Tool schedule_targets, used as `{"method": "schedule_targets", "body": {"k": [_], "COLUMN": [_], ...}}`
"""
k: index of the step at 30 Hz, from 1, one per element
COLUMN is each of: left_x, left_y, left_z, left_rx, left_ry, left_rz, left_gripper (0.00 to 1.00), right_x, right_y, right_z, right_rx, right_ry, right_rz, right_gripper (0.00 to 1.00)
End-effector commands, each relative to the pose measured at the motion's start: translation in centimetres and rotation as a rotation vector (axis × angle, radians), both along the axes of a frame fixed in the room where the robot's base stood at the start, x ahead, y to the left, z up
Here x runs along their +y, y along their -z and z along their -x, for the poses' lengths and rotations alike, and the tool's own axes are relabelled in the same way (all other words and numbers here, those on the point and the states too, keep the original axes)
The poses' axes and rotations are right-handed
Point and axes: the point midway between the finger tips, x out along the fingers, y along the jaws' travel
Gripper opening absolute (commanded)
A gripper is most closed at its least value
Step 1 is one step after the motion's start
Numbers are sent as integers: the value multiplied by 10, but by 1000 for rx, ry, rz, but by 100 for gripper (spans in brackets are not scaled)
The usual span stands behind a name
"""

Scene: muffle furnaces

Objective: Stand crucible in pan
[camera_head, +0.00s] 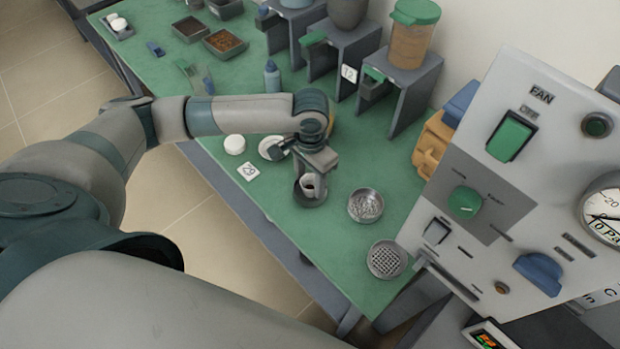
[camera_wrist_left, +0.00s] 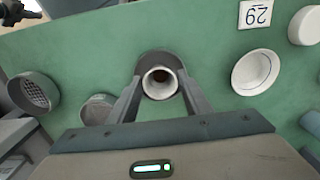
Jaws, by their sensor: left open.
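The crucible (camera_head: 308,187), a small pale cup with a dark inside, stands in the round dark grey pan (camera_head: 309,202) on the green bench. In the left wrist view the crucible (camera_wrist_left: 160,82) shows its open mouth upward, with the pan (camera_wrist_left: 158,54) around it. My left gripper (camera_head: 313,176) is over the pan. Its two fingers are open, one on each side of the crucible (camera_wrist_left: 160,98), with gaps visible. The crucible's foot is hidden, so its contact with the pan floor cannot be seen. My right gripper is not in view.
A dish of pale pieces (camera_head: 366,205) and a dish with a grid (camera_head: 387,259) sit right of the pan. A white dish (camera_head: 271,148), a white lid (camera_head: 235,144) and a number card (camera_head: 249,171) lie behind left. The control panel (camera_head: 530,170) stands at right.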

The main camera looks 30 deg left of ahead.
Motion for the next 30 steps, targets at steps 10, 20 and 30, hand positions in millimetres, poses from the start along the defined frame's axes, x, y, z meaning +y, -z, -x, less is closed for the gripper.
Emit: {"method": "schedule_targets", "body": {"k": [10,20,30], "left_x": [0,-1,-1], "left_y": [-31,-90,-121], "left_z": [-1,-1,-1], "left_rx": [-4,-5,-1], "left_ry": [0,1,0], "left_rz": [1,2,1], "left_gripper": [44,44,44], "right_x": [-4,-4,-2], "right_y": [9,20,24], "right_z": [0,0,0], "right_rx": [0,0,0], "right_ry": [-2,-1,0], "right_rz": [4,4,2], "right_gripper": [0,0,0]}}
